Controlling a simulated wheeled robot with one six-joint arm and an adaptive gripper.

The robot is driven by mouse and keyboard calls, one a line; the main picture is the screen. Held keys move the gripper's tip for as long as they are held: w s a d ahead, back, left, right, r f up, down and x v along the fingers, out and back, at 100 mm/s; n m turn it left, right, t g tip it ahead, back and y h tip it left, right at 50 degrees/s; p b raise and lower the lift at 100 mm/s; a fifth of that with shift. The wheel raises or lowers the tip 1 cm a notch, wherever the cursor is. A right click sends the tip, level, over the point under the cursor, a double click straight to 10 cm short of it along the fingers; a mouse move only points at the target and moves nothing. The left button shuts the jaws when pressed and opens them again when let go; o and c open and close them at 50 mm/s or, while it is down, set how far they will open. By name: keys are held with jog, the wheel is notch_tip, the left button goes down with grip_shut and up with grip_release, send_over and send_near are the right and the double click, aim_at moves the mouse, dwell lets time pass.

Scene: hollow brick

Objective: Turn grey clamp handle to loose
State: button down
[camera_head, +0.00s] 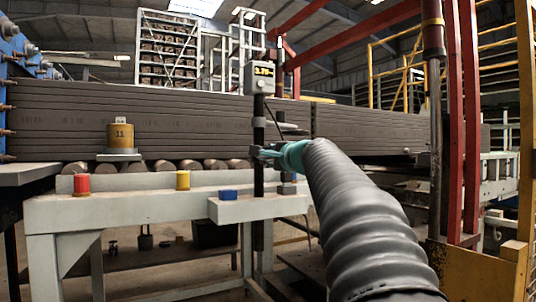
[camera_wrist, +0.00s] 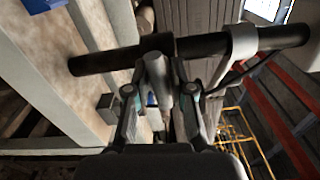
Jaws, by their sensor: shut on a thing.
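The grey clamp handle (camera_wrist: 157,76) points from the black post (camera_wrist: 100,62) toward the wrist camera, between the fingers of my gripper (camera_wrist: 158,92). My gripper is shut on the handle. A dark collar surrounds the post where the handle meets it.
Long stacked grey bricks (camera_head: 200,112) back the post; red uprights (camera_head: 470,120) stand right.

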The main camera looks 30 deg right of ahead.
jog(key=shift+m, duration=0.3)
jog(key=c, duration=1)
grip_release()
jog(key=shift+s, duration=0.1)
jog(key=s, duration=1.1)
jog(key=shift+s+d, duration=0.2)
jog(key=shift+s, duration=0.2)
